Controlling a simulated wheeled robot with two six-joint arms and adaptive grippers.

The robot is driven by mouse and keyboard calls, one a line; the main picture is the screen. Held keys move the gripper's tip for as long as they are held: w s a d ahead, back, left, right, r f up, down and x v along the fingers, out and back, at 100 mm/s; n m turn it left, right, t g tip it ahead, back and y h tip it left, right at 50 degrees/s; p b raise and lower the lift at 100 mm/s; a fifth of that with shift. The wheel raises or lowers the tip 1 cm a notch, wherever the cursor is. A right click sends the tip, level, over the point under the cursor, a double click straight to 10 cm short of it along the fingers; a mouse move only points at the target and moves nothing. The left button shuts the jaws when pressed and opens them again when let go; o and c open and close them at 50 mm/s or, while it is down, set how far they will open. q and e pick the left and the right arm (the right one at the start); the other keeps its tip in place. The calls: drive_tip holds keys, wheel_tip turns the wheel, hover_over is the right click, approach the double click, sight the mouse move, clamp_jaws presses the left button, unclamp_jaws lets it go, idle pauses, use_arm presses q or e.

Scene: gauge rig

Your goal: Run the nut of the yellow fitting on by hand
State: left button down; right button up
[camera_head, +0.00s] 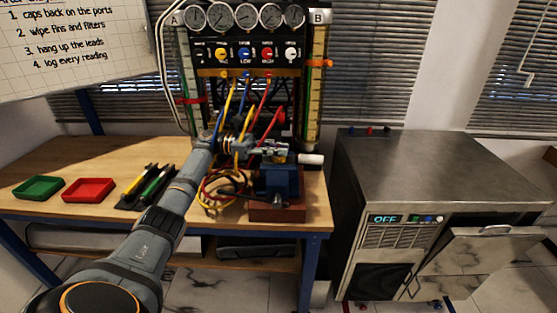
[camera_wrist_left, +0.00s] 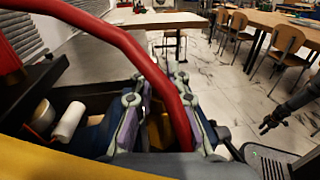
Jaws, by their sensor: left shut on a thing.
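My left gripper (camera_head: 284,150) reaches over the bench in front of the gauge rig, above the blue vise (camera_head: 280,182). In the left wrist view its two fingers (camera_wrist_left: 162,118) are shut on a small brass-yellow piece (camera_wrist_left: 160,130), apparently the nut of the yellow fitting. The fingers and a red hose (camera_wrist_left: 150,58) cover much of it, so its thread and seating cannot be seen. A yellow hose (camera_head: 228,103) hangs from the gauge manifold (camera_head: 243,54) behind my left arm. My right gripper (camera_wrist_left: 270,122) shows small in the left wrist view, empty, its fingers apparently apart.
Blue and red hoses hang close around my left gripper. A white cylinder (camera_head: 311,159) lies beside the vise.

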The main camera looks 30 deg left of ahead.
use_arm(q)
drive_tip(key=shift+m+g+b, duration=0.3)
drive_tip(key=shift+g+b, duration=0.05)
drive_tip(key=shift+g, duration=0.05)
drive_tip(key=c, duration=1.3)
unclamp_jaws()
drive_tip(key=v, duration=0.7)
drive_tip(key=shift+a, duration=0.25)
drive_tip(key=shift+s+f, duration=0.1)
